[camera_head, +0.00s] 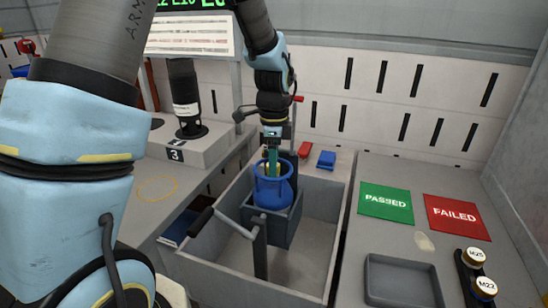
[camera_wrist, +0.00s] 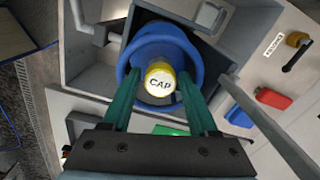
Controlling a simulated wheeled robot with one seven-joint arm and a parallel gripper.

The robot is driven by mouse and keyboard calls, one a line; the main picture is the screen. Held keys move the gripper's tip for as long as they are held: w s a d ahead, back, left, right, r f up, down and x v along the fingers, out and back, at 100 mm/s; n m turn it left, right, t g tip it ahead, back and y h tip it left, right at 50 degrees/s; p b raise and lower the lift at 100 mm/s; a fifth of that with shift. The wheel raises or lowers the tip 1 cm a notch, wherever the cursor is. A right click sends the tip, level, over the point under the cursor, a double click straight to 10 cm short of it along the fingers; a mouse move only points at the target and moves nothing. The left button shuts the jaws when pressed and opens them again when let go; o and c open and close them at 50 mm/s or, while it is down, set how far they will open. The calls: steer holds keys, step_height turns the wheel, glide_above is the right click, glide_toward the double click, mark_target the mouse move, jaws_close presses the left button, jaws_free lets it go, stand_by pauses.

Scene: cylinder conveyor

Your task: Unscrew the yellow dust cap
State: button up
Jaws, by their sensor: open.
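The yellow dust cap (camera_wrist: 159,83) has a white top marked CAP. In the wrist view it sits in the middle of the blue cylinder's collar ring (camera_wrist: 188,45). The blue cylinder (camera_head: 272,192) stands upright in a grey square holder (camera_head: 277,228) inside the grey bin; the cap is hidden by my gripper in the head view. My gripper (camera_head: 271,162) points down over the cylinder's top. Its two green fingers (camera_wrist: 160,95) are open, one on either side of the cap, with gaps visible between them and it. I cannot tell how far the fingertips reach down.
The grey bin (camera_head: 313,270) has a raised lever handle (camera_head: 233,222) at its front left. Red (camera_head: 305,149) and blue (camera_head: 326,160) blocks lie behind it. At right are the green PASSED mat (camera_head: 386,205), red FAILED mat (camera_head: 457,220), an empty tray (camera_head: 402,283) and gauges M25 (camera_head: 475,257) and M22 (camera_head: 485,287).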

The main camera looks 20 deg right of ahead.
jaws_close()
stand_by(0.9)
steer(key=shift+c, duration=0.2)
jaws_free()
steer(key=shift+w+a, duration=0.1)
steer(key=shift+p, duration=0.3)
stand_by(0.4)
jaws_close()
stand_by(0.3)
